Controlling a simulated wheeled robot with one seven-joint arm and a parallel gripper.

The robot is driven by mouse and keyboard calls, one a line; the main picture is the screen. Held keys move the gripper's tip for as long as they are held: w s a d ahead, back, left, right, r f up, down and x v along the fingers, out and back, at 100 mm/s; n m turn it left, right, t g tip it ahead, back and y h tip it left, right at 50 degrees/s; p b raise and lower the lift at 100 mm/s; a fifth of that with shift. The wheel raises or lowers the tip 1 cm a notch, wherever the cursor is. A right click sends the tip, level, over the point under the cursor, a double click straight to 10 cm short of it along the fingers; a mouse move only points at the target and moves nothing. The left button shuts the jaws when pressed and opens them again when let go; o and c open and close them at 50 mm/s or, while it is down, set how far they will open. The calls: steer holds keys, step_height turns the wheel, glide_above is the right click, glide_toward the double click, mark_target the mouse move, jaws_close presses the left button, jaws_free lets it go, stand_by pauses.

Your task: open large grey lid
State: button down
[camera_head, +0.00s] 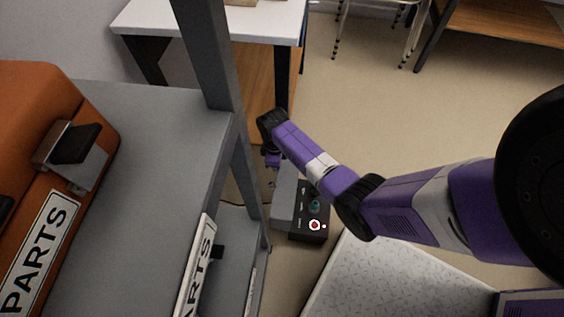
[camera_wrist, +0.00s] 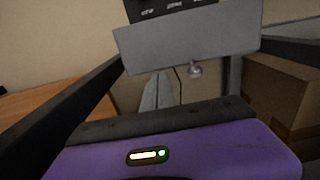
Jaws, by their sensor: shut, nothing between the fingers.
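A box with a black control panel (camera_head: 312,212) stands low beside the shelf frame in the head view. Its panel carries white labels, a teal round part and a red round part. A plain grey face (camera_head: 285,200), possibly the large grey lid, adjoins the panel's left side. In the wrist view a flat grey plate (camera_wrist: 185,45) sits below a black labelled strip, with a small round knob (camera_wrist: 195,70) at its lower edge. My gripper (camera_head: 272,160) is shut and empty, near the box's far end. Its fingertips are small and unclear, and I cannot tell whether they touch anything.
A grey shelf (camera_head: 160,150) holding an orange PARTS case (camera_head: 40,125) stands at left; its upright rises close to my arm. A white-topped table (camera_head: 240,20) is behind. A speckled light surface (camera_head: 385,280) lies at lower right. A cardboard box (camera_wrist: 275,100) shows at right in the wrist view.

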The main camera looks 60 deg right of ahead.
step_height(320, 180, up, 10)
steer(key=s+p, duration=0.1)
steer(key=p, duration=0.2)
steer(key=shift+d, duration=0.25)
steer(key=shift+s+f, duration=0.1)
